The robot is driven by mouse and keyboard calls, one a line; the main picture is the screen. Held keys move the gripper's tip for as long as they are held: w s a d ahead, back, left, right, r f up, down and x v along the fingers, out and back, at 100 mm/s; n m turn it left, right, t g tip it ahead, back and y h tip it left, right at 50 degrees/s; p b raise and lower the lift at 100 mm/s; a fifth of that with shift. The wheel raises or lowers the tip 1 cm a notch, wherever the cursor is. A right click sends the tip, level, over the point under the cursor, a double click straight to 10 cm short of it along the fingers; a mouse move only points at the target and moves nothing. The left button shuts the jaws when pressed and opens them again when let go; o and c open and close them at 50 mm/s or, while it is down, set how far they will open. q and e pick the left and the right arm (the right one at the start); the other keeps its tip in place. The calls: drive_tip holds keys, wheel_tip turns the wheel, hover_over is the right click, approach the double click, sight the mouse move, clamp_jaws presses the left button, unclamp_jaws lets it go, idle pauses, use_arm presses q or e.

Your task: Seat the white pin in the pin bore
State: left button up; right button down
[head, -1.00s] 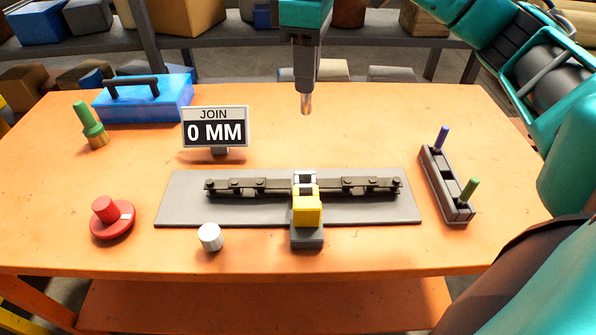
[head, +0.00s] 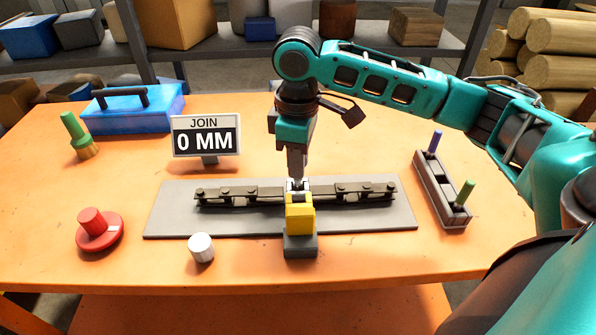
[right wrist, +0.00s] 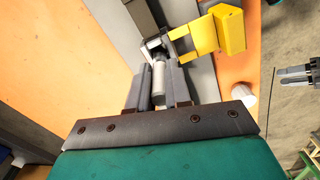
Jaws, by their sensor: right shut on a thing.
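My right gripper (head: 297,180) points down at the middle of the dark chain strip (head: 240,197), just behind the yellow block (head: 300,215). In the right wrist view its fingers (right wrist: 159,88) are shut on the white pin (right wrist: 158,76), a pale grey-white cylinder. The pin's far end is at or close to the small light-grey fitting (right wrist: 152,46) at the joint, where the bore seems to be. The bore is hidden, and I cannot tell whether the pin has entered it. What looks like my left gripper (right wrist: 296,75) shows small at the right edge of that view.
The sign (head: 207,142) reads "JOIN 0 MM". A rack (head: 440,190) with a blue and a green pin stands right. A white cylinder (head: 201,248), red knob (head: 98,230), green-handled tool (head: 77,137) and blue toolbox (head: 135,105) are left. The front right table is clear.

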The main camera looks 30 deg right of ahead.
sight(298, 188)
wheel_tip(298, 188, down, 3)
idle(0.3)
drive_tip(key=c, duration=1.1)
unclamp_jaws()
drive_tip(key=shift+f, duration=0.1)
drive_tip(key=shift+o, duration=0.2)
drive_tip(key=shift+r, duration=0.35)
wheel_tip(298, 188, up, 12)
drive_tip(key=shift+f+p, duration=0.15)
drive_tip(key=shift+p, duration=0.7)
